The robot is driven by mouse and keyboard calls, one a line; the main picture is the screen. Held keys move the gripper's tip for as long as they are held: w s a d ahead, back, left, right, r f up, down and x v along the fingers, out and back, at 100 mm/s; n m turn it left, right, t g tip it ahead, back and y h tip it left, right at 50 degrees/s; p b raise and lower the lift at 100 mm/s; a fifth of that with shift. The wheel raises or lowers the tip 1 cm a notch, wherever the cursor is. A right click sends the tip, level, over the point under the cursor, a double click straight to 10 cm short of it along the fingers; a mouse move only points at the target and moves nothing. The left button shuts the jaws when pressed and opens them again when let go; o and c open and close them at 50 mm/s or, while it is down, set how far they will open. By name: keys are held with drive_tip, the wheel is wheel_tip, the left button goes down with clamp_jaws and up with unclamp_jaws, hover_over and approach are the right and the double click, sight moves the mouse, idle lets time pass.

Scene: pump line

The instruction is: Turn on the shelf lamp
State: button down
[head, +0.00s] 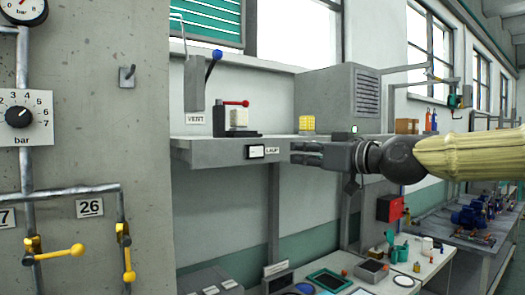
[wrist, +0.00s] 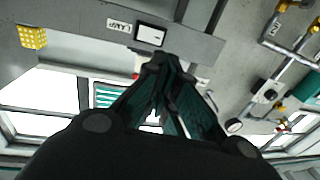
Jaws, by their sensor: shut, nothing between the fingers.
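A white rocker switch (head: 256,152) in a dark frame sits on the front edge of the grey shelf (head: 210,153), with a label reading LAMP (head: 272,150) to its right. In the wrist view the switch (wrist: 150,35) shows just beyond my fingertips, beside the upside-down label (wrist: 118,25). My gripper (head: 292,153) is shut and empty, its fingers pointing left, to the right of the label in the head view. In the wrist view my fingertips (wrist: 158,62) look apart from the switch. I cannot tell which way the rocker is tipped.
On the shelf are a red-handled clamp (head: 237,120), a yellow block (head: 307,124) and a large grey vented box (head: 340,95). A cluttered bench (head: 425,270) stands below. A concrete pillar (head: 90,120) with pipes is at left.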

drive_tip(key=shift+w+a+r, duration=0.1)
drive_tip(key=shift+a, duration=0.1)
drive_tip(key=p, duration=0.6)
approach(250, 149)
drive_tip(key=x, duration=0.5)
drive_tip(key=shift+w+r, duration=0.15)
drive_tip(key=shift+r, duration=0.05)
drive_tip(key=shift+p+x, duration=0.35)
drive_tip(key=shift+x, duration=0.6)
drive_tip(key=shift+f, duration=0.15)
drive_tip(key=shift+a, duration=0.1)
